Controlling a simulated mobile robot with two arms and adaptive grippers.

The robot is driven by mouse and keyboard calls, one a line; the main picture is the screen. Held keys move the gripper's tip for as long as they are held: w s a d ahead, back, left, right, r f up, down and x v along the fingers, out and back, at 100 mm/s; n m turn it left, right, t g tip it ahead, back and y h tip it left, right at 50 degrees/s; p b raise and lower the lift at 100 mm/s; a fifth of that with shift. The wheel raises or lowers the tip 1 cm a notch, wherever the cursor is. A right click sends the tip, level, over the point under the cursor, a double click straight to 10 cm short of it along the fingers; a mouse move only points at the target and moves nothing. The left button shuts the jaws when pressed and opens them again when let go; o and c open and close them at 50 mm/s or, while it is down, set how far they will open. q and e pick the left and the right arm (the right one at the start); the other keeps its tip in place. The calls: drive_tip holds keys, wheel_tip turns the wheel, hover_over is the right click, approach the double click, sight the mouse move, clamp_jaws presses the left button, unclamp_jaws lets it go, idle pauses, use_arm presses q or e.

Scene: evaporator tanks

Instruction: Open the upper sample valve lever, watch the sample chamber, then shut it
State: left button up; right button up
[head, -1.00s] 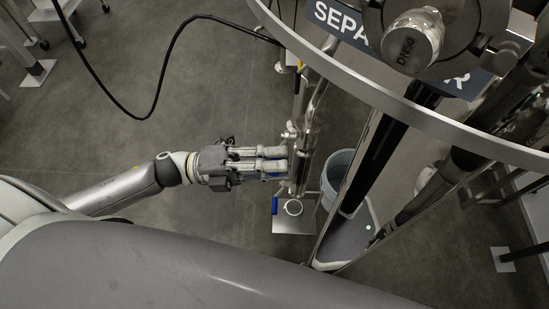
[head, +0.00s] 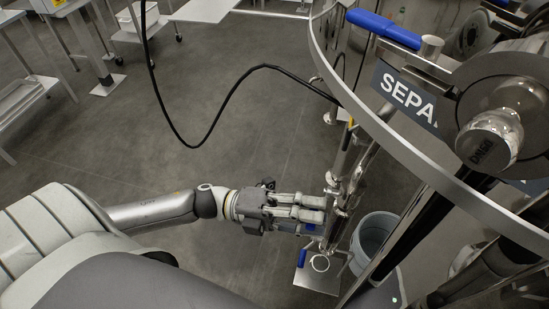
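A slim upright metal sample pipe assembly (head: 342,190) with fittings stands beside the round frame. My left gripper (head: 325,209) reaches in from the left, and its fingertips are at this assembly. A blue lever part (head: 311,228) shows just under the fingers, mostly hidden by them. I cannot tell whether the fingers grip or touch it. A second blue lever (head: 301,258) shows lower down, near a small round cup or ring (head: 320,263) above a metal plate. I cannot make out the sample chamber clearly. My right gripper is not in view.
A curved metal rail (head: 385,135) and the separator with its sign (head: 407,95) and large blue handle (head: 383,28) fill the upper right. A black hose (head: 225,90) loops at left over open floor.

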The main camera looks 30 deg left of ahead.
use_arm(q)
drive_tip(key=v, duration=1.2)
drive_tip(key=shift+d, duration=0.1)
